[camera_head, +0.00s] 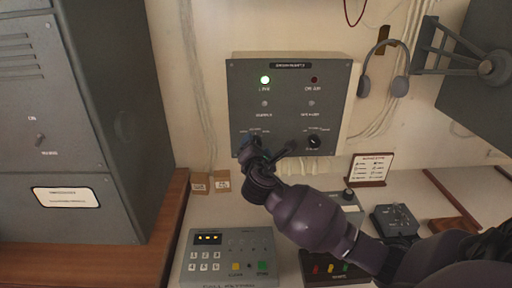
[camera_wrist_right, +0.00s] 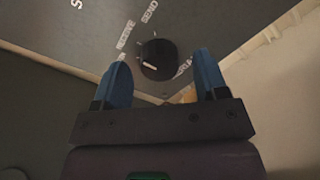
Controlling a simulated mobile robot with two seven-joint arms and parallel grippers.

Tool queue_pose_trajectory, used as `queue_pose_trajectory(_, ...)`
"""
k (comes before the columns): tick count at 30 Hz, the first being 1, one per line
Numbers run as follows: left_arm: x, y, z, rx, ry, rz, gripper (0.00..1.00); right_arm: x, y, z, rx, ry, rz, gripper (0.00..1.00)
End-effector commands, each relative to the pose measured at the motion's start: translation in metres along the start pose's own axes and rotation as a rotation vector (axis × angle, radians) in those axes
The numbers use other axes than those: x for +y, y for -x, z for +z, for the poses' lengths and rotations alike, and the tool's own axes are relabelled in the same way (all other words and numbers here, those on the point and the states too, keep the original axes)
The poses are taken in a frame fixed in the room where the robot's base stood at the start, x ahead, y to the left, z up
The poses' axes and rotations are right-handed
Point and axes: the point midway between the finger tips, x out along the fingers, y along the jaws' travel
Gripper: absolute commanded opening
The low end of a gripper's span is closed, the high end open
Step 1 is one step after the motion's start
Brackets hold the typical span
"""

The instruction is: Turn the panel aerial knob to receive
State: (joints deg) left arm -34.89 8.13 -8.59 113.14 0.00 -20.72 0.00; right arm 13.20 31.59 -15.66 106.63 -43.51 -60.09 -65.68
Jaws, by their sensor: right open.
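The grey panel (camera_head: 290,85) hangs on the wall. In the right wrist view a round black knob (camera_wrist_right: 158,59) sits near the panel's lower left corner, with RECEIVE and SEND printed beside it. A short white mark shows on the knob; which label it points to I cannot tell. My right gripper (camera_wrist_right: 164,86) is open. Its two blue fingers stand apart, one on each side of the knob in this view, and no contact is visible. In the head view my right gripper (camera_head: 256,148) covers this knob. My left gripper is not in view.
A second black knob (camera_head: 314,142) is at the panel's lower right. A headset (camera_head: 384,70) hangs right of the panel. A keypad box (camera_head: 228,256) and a small grey device (camera_head: 394,221) are on the desk below. A grey cabinet (camera_head: 65,120) stands at left.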

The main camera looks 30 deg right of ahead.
Motion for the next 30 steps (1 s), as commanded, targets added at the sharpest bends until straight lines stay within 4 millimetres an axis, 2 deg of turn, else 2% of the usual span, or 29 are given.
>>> queue_pose_trajectory(12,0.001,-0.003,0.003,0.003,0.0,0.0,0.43,-0.001,0.07,-0.001,0.002,-0.001,-0.001,0.67)
queue_pose_trajectory(16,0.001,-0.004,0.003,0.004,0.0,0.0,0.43,-0.001,0.088,-0.001,0.002,-0.002,-0.001,0.67)
queue_pose_trajectory(21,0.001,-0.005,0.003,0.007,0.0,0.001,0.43,-0.001,0.101,-0.001,0.001,0.0,-0.001,0.67)
queue_pose_trajectory(30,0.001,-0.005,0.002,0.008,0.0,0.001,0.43,0.0,0.103,0.0,0.001,0.0,-0.001,0.67)
